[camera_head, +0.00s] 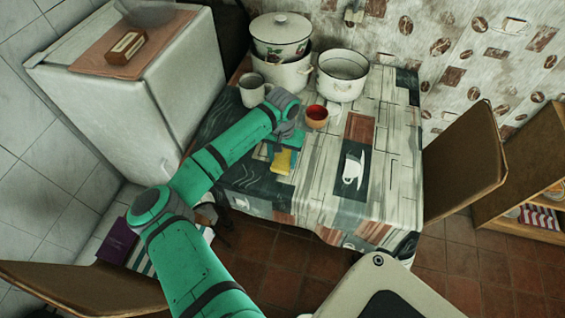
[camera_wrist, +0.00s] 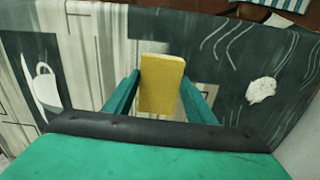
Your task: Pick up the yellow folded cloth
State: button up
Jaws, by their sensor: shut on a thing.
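In the wrist view the cloth (camera_wrist: 162,82) is a yellow block standing between the two green fingers of my gripper (camera_wrist: 161,98). The fingers are shut on it.
The table's right side (camera_head: 385,165) is clear.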

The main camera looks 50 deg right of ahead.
jog(key=s+d+r, duration=0.3)
jog(key=s+r, duration=0.7)
jog(key=s, duration=0.3)
jog(key=shift+d, duration=0.3)
jog(key=shift+s+r, duration=0.1)
jog(key=shift+o, duration=1)
jog(key=shift+a, duration=0.1)
jog(key=shift+c, duration=0.5)
